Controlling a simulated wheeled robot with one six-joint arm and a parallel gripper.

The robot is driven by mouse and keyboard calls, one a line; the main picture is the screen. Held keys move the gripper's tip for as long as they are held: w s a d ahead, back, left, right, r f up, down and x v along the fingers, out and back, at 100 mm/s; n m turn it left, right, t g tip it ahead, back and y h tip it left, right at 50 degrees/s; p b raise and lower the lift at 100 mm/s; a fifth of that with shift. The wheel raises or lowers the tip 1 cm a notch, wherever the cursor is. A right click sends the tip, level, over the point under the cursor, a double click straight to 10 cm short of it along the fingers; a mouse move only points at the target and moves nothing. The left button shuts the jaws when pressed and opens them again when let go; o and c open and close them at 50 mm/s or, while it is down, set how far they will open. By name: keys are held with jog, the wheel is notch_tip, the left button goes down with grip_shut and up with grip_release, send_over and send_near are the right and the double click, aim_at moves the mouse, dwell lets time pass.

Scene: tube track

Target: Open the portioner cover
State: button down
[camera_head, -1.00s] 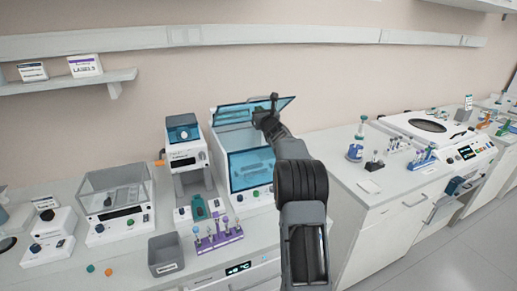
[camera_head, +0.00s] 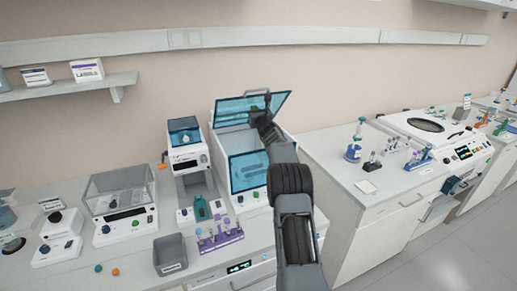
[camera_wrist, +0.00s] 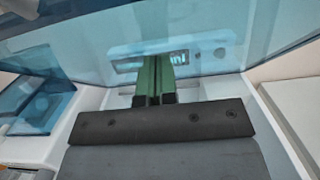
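The portioner (camera_head: 222,143) is a white box with a blue see-through front panel (camera_head: 248,172), in the middle of the head view. Its blue see-through cover (camera_head: 235,110) is raised at a tilt above the box. The cover handle (camera_head: 257,93) is a bar near the cover's upper edge. My gripper (camera_head: 260,108) is at the handle. In the wrist view its green fingers (camera_wrist: 157,62) are nearly together at the handle bar (camera_wrist: 128,66), with the cover (camera_wrist: 225,35) spread behind them. The exact grip is partly hidden, but the fingers look closed on the bar.
A white dispenser (camera_head: 188,160) stands close left of the portioner. A purple tube rack (camera_head: 220,238) and a grey bin (camera_head: 170,252) stand in front. A clear-lidded device (camera_head: 120,190) is further left. The right bench (camera_head: 335,165) has some bare top.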

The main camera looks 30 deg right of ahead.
jog(key=shift+f+p+x, duration=0.2)
jog(key=shift+p+x, duration=1.05)
jog(key=shift+x, duration=0.1)
jog(key=shift+w+a, duration=0.1)
